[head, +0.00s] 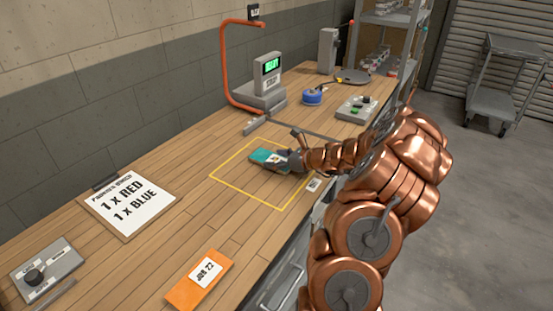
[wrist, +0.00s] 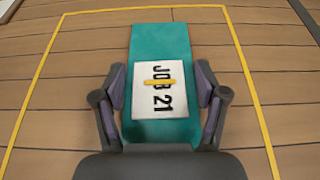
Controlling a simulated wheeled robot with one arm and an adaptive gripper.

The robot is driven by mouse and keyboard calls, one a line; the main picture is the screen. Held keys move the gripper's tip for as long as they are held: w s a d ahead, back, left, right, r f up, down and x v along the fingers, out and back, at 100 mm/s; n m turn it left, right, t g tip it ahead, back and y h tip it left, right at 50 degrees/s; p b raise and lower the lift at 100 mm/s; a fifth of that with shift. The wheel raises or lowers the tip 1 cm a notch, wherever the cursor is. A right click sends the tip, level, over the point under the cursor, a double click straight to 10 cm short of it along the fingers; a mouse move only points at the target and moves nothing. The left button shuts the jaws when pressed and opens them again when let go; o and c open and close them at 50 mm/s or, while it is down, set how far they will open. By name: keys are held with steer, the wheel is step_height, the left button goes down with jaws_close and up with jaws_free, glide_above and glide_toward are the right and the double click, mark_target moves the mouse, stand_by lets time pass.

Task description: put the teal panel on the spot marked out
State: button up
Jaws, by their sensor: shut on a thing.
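The teal panel (head: 265,156) is within the yellow outlined square (head: 222,173) on the wooden bench in the head view. In the wrist view the teal panel (wrist: 160,43) carries a white label reading JOB 21 with a yellow strip across it. My gripper (head: 287,160) is shut on the panel, with a finger along each long side; it also shows in the wrist view (wrist: 161,98). The yellow outline (wrist: 243,62) surrounds the panel on the visible sides. I cannot tell whether the panel touches the bench. My gripper hides its near end.
An orange panel (head: 199,280) labelled JOB 22 lies at the front of the bench. An order board (head: 130,205) lies to the left. A scale (head: 265,85), an orange pipe frame (head: 226,65) and a button box (head: 356,108) stand farther back. Bare bench surrounds the outline's left side.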

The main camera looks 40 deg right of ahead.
steer(key=shift+f, duration=0.1)
steer(key=o, duration=1.3)
